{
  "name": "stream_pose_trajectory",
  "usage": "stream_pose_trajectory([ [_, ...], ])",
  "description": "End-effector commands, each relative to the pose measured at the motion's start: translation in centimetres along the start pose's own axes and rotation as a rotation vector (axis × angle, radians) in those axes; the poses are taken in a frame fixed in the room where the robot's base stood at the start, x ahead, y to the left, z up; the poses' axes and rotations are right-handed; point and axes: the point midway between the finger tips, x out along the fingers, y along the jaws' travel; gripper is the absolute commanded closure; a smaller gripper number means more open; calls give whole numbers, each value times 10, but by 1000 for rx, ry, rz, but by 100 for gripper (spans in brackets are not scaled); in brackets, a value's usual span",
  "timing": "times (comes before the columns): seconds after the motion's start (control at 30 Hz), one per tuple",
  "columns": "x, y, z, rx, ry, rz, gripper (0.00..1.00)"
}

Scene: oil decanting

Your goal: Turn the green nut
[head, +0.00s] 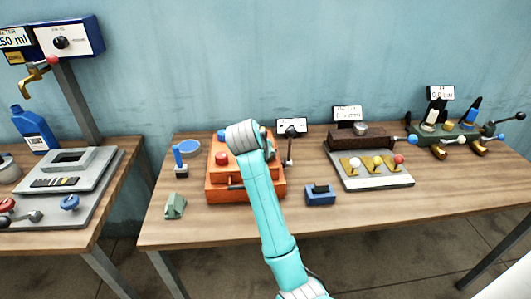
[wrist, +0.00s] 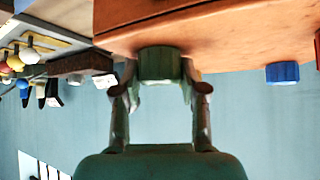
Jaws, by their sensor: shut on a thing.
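The green nut (wrist: 158,60) sits against the face of an orange box (wrist: 230,30) in the wrist view. My gripper (wrist: 159,76) has one finger on each side of the nut and is shut on it. In the head view the orange box (head: 222,193) stands on the wooden table, partly covered by my arm. The nut and my fingertips are hidden there behind my arm.
A blue knob (wrist: 283,73) juts from the same box face, right of the nut. On the table are a red knob (head: 222,158) on the box, a blue block (head: 320,195), a green wedge (head: 175,205) and a plate with coloured balls (head: 372,172).

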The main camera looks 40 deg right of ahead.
Motion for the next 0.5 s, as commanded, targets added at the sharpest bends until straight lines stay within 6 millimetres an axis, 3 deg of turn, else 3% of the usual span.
stream_pose_trajectory([
  [0.5, 0, -2, -1, 327, -1, 329, 93],
])
